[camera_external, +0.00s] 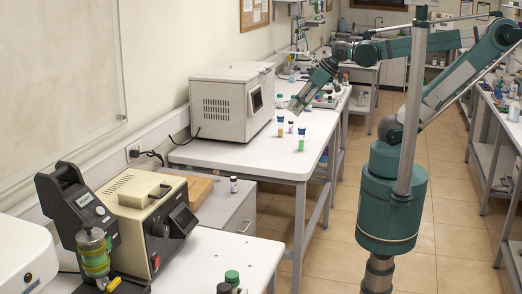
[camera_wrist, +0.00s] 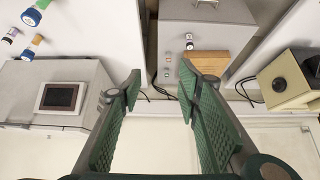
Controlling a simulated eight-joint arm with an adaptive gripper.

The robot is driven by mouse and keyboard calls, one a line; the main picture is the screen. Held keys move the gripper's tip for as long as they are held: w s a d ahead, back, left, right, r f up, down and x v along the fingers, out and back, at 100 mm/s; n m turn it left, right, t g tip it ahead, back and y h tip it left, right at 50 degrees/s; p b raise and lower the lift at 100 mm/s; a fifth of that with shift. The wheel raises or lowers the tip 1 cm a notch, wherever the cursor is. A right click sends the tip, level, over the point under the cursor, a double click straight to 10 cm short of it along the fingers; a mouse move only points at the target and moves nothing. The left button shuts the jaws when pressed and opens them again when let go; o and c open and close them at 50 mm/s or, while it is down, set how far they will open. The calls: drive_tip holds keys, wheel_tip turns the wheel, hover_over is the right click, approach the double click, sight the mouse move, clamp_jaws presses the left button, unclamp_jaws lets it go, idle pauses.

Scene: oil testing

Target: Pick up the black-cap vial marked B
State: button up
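Several vials could match the black-cap one; no letter B is legible. A small dark-cap vial (camera_external: 291,127) with a white label stands on the white bench between an amber vial (camera_external: 280,128) and a green vial (camera_external: 301,141); it also shows at the left of the wrist view (camera_wrist: 10,36). Another dark-cap vial (camera_external: 233,185) stands on the grey cabinet and shows beyond my fingertips in the wrist view (camera_wrist: 189,41). A black-cap vial (camera_external: 223,288) is cut off at the bottom edge. My gripper (camera_external: 296,106) is open and empty, above the bench; its fingers show in the wrist view (camera_wrist: 158,88).
A grey oven (camera_external: 225,105) with a screen stands on the bench left of my gripper. A wooden block (camera_external: 195,188) lies on the grey cabinet (camera_external: 235,212). A cream instrument (camera_external: 140,215) and a green-cap vial (camera_external: 232,278) are in front. The bench's front edge is clear.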

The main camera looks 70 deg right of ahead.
drive_tip(key=w+d+r+m+g+h, duration=0.1)
drive_tip(key=w+d+r, duration=0.3)
drive_tip(key=w+d, duration=0.15)
drive_tip(key=w+d+r+m, duration=0.1)
drive_tip(key=w+d+r, duration=0.3)
drive_tip(key=d, duration=0.3)
drive_tip(key=m+g+h, duration=0.2)
drive_tip(key=m+g, duration=0.1)
drive_tip(key=m, duration=0.3)
hover_over(292, 121)
drive_tip(key=s+a, duration=0.1)
drive_tip(key=s, duration=0.1)
drive_tip(key=f, duration=3)
drive_tip(key=shift+w+a+f+b, duration=0.1)
drive_tip(key=shift+w+f+b, duration=0.15)
drive_tip(key=shift+b, duration=0.15)
drive_tip(key=shift+f, duration=0.55)
